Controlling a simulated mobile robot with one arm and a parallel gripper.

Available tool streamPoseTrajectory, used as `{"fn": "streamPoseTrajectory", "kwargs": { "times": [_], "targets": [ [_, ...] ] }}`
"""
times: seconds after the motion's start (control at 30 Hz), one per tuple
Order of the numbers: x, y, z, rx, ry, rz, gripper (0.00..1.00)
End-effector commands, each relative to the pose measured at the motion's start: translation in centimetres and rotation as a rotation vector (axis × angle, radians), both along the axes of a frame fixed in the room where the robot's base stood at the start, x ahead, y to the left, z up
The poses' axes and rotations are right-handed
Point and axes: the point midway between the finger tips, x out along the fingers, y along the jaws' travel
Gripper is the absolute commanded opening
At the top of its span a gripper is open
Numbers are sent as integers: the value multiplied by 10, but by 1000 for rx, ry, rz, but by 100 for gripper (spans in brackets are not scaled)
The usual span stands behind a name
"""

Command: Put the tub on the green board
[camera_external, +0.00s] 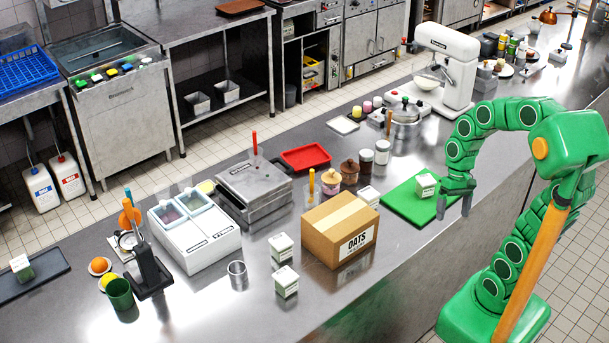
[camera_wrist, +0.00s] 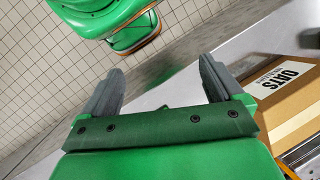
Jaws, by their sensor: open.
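A small white tub with a dark label and a greenish lower part (camera_external: 425,186) stands upright on the green board (camera_external: 403,207), toward its back right part. My gripper (camera_external: 454,207) is just to the right of the tub, fingers pointing down near the board's right edge, apart from the tub as far as I can tell. In the wrist view my gripper (camera_wrist: 162,85) shows its two grey fingers spread with nothing between them. The tub and the board are not clearly visible in the wrist view.
A cardboard OATS box (camera_external: 339,229) stands left of the board; it also shows in the wrist view (camera_wrist: 290,108). Similar white tubs (camera_external: 281,247) (camera_external: 286,281) stand left of the box. Dark-lidded jars (camera_external: 382,152) stand behind the board. The counter front by the box is clear.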

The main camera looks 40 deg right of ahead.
Motion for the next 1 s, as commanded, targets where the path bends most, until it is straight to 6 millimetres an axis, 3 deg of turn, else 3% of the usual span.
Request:
{"fn": "streamPoseTrajectory", "kwargs": {
  "times": [0.2, 0.4, 1.0],
  "targets": [
    [-36, -3, 2, -103, -73, 190, 94],
    [-60, -13, 2, -176, -120, 314, 94],
    [-69, -17, 2, -202, -138, 368, 94]
  ]
}}
